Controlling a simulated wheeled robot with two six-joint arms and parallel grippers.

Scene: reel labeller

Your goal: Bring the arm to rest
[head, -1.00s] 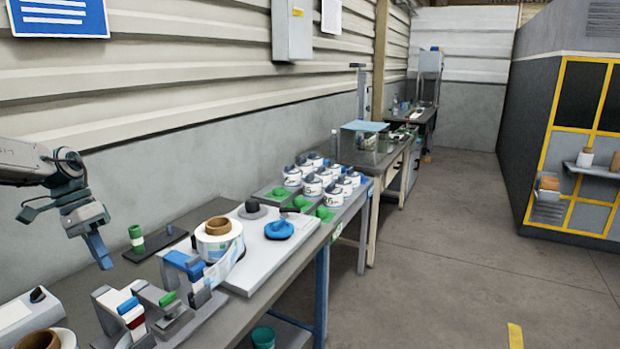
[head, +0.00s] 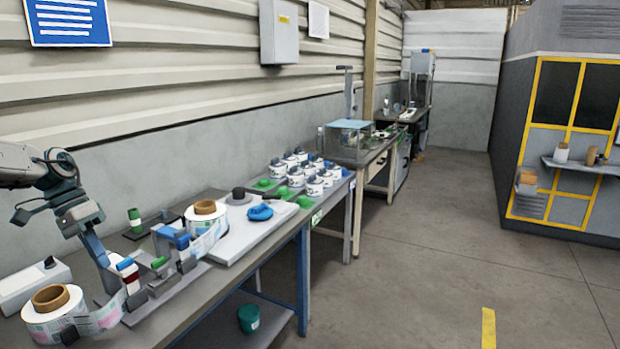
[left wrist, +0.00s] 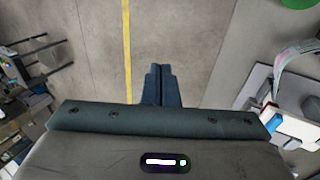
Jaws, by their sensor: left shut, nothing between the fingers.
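My left arm comes in from the left in the head view. Its gripper (head: 104,264) points down over the left part of the workbench, in front of the labeller parts as seen here. In the left wrist view the two dark fingers (left wrist: 161,84) are together with nothing between them. Behind them is bare floor with a yellow line. My right gripper is not in view.
The bench holds a label reel (head: 52,300), a labeller with blue and green parts (head: 160,270), a second reel (head: 206,222) and a blue round piece (head: 260,212). White tubs (head: 314,185) stand farther back. A green bin (head: 249,318) is below. Floor at right is clear.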

